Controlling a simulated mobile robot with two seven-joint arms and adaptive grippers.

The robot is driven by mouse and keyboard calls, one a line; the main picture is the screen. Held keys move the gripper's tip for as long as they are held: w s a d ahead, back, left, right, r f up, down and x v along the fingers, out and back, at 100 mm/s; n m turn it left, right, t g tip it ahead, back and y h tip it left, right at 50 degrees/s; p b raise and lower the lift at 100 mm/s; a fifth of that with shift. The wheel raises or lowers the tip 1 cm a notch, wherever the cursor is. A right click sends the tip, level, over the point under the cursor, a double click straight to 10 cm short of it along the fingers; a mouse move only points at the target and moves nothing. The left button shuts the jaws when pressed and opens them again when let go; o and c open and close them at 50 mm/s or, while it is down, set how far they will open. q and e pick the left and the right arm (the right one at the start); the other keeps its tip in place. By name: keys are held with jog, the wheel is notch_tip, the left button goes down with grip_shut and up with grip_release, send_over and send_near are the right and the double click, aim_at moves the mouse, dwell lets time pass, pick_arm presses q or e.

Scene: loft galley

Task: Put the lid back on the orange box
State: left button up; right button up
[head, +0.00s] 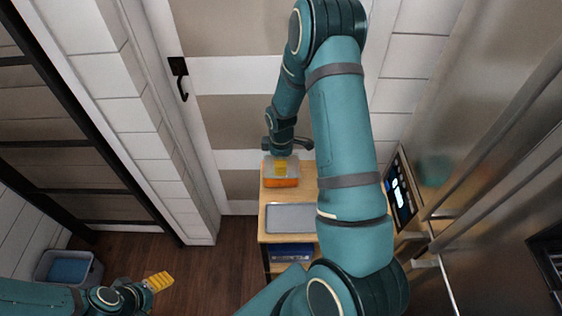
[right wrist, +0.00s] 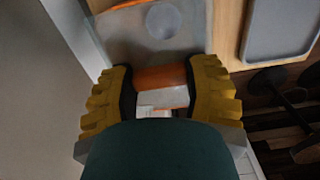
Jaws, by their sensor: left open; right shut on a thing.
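The orange box (head: 281,184) stands on the wooden top of a small cart. Its pale, see-through lid (head: 293,171) is at the box's top; I cannot tell whether it rests on the rim or hangs just above it. My right gripper (head: 281,170) reaches down over the box and is shut on the lid. In the right wrist view, the grey lid (right wrist: 128,40) with a round mark lies ahead of the fingers, and an orange part shows between them. My left gripper (head: 160,282) is open and empty, low over the floor at the left.
A grey tray (head: 290,218) lies on the cart top (head: 309,184) in front of the box. A blue item (head: 291,252) is on the shelf below. A grey bin (head: 69,270) stands at far left. A dark screen panel (head: 401,192) and steel fronts are at right.

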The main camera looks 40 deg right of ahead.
jog(key=o, duration=1.5)
jog(key=shift+o, duration=0.2)
jog(key=shift+r, duration=0.15)
jog(key=shift+r+p, duration=2.2)
jog(key=shift+r, duration=1.2)
grip_shut()
